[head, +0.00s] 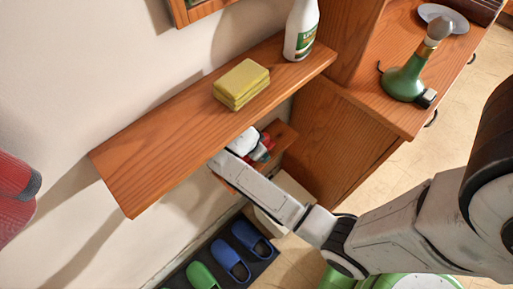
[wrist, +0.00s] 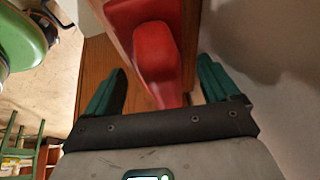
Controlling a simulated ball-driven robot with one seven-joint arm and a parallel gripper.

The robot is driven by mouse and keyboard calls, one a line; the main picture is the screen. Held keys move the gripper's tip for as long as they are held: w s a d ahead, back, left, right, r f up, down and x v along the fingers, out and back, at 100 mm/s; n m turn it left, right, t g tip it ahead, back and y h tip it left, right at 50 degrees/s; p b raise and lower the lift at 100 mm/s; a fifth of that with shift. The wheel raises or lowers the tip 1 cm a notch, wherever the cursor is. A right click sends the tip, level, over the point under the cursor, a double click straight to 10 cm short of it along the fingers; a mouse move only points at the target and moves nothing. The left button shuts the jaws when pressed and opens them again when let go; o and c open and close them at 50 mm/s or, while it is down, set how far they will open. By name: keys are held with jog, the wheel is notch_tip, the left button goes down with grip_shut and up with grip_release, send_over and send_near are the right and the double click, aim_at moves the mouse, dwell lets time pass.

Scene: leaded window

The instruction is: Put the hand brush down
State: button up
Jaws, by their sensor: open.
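The red hand brush (wrist: 150,50) shows in the wrist view, with its handle pointing down between the fingers. My gripper (wrist: 158,88) is open, with one dark green finger on each side of the handle and a visible gap to both. The brush appears to lie on a narrow wooden board. In the head view my forearm reaches under the upper shelf, and my gripper is mostly hidden there. A bit of red, probably the brush, shows beside a small lower wooden shelf (head: 284,134). The brush's bristles are not clearly visible.
The upper wooden shelf (head: 150,157) overhangs my gripper and holds yellow sponges (head: 242,84) and a white bottle (head: 301,30). A wooden cabinet (head: 345,140) with a green lamp-like object (head: 405,80) stands to the right. Blue slippers (head: 232,259) and a green slipper (head: 201,276) lie below.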

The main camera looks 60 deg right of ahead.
jog(key=v, duration=0.5)
jog(key=shift+a+r, duration=0.15)
jog(key=shift+r, duration=0.2)
dwell(0.4)
